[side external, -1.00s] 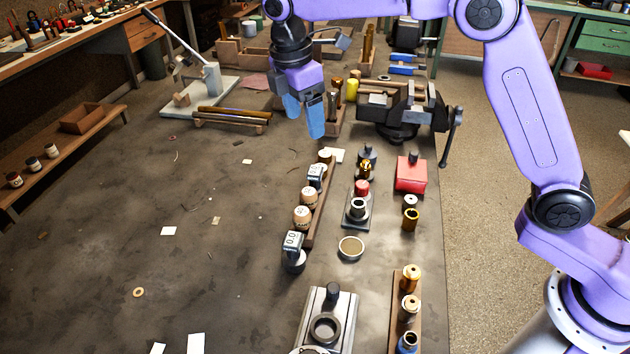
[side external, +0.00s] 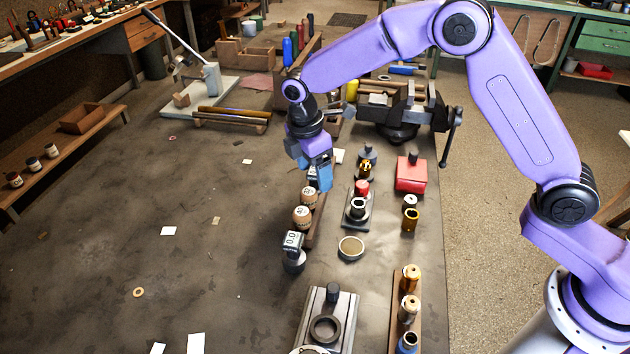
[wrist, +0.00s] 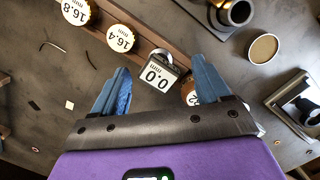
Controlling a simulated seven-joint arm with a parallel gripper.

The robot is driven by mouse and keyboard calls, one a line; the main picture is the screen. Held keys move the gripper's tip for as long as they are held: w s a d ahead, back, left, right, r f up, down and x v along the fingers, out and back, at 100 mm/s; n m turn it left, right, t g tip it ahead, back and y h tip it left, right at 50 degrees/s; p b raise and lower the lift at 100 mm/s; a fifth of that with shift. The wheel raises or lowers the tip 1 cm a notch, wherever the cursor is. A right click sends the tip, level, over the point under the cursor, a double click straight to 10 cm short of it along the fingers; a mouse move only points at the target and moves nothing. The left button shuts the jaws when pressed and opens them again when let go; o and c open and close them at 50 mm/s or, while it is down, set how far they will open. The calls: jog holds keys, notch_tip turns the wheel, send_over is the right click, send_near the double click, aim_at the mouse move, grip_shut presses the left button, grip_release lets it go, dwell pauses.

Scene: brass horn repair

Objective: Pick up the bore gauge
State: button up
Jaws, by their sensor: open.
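The bore gauge (wrist: 158,76), a small boxy device with a "0.0" display, stands in a narrow wooden rack (wrist: 97,12) between round labelled knobs. My gripper (wrist: 160,65) is open and empty, with one blue finger on each side of the gauge in the wrist view. In the side view my gripper (side external: 318,183) hangs over the rack and partly hides the gauge (side external: 312,176). I cannot tell exactly how far above it the fingertips are.
A second display gauge (side external: 292,242) stands by the rack's near end. Knobs (side external: 302,216) sit close to the gauge in the rack. A shallow round dish (side external: 350,248), a ring stand and a red box (side external: 411,174) lie to the right. The table left of the rack is mostly clear.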

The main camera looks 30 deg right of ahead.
jog(key=shift+d+f, duration=0.15)
jog(key=shift+f, duration=1.2)
jog(key=c, duration=1.2)
jog(key=shift+r, duration=0.15)
jog(key=shift+r, duration=0.45)
notch_tip(320, 180, up, 2)
jog(key=shift+r, duration=0.15)
jog(key=s+r, duration=0.1)
jog(key=s+d+r, duration=0.1)
jog(key=s+r, duration=0.2)
jog(key=r, duration=0.1)
jog(key=shift+s+d+r, duration=0.25)
jog(key=shift+d, duration=0.15)
jog(key=shift+s+d+r, duration=0.25)
jog(key=shift+s+d, duration=0.2)
jog(key=shift+s, duration=0.4)
jog(key=shift+s+d+r, duration=0.3)
jog(key=shift+s+d, duration=0.15)
jog(key=shift+s, duration=0.4)
jog(key=shift+s+d+r, duration=0.25)
jog(key=shift+s+d, duration=0.2)
jog(key=shift+s, duration=0.4)
